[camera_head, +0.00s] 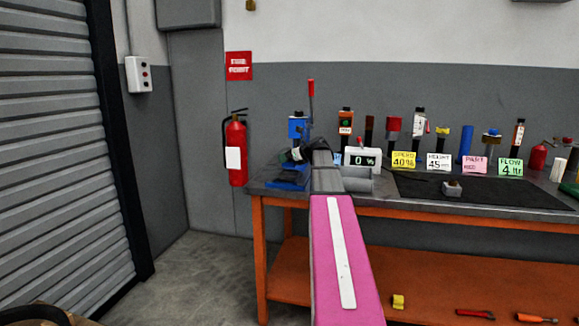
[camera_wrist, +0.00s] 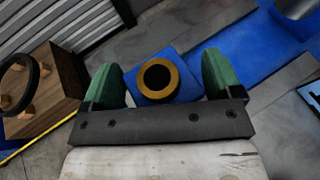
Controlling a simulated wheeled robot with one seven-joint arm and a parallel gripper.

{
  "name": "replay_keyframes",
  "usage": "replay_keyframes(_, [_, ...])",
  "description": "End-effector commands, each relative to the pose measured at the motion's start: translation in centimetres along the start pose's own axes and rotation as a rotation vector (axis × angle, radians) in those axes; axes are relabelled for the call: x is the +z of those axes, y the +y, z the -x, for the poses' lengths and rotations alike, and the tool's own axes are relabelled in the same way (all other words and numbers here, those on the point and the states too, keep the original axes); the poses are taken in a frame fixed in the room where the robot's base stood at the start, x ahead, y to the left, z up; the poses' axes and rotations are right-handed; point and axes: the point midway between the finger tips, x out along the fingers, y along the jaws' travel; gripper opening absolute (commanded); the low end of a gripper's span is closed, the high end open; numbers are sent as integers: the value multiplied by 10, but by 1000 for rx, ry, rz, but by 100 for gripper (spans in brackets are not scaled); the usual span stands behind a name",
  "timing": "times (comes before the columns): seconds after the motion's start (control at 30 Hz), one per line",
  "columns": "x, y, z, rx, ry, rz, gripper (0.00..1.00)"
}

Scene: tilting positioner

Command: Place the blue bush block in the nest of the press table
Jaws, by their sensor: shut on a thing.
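The blue bush block (camera_wrist: 187,88), with a brass-coloured ring around a dark bore, sits between the green fingers of my gripper (camera_wrist: 160,72) in the wrist view. The gripper is shut on it. The blue press (camera_head: 298,130) with a red lever stands at the left end of the bench in the head view. Its blue base (camera_wrist: 240,48) runs behind and right of the block in the wrist view. I cannot make out the nest, or whether the block touches the base.
A steel bench (camera_head: 480,208) holds several fittings and coloured cards, with a dark mat (camera_head: 520,192) on the right. A wooden box (camera_wrist: 62,85) shows left in the wrist view.

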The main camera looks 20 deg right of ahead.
Motion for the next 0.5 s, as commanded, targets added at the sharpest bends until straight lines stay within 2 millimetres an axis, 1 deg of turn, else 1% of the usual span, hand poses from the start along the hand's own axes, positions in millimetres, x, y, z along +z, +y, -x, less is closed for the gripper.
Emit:
replay_keyframes(0.3, [-31, 0, -13, 0, -2, -2, 30])
replay_keyframes(0.4, [-34, 0, -14, -1, -3, 0, 30])
replay_keyframes(0.5, [-34, 0, -14, -1, -3, 0, 30])
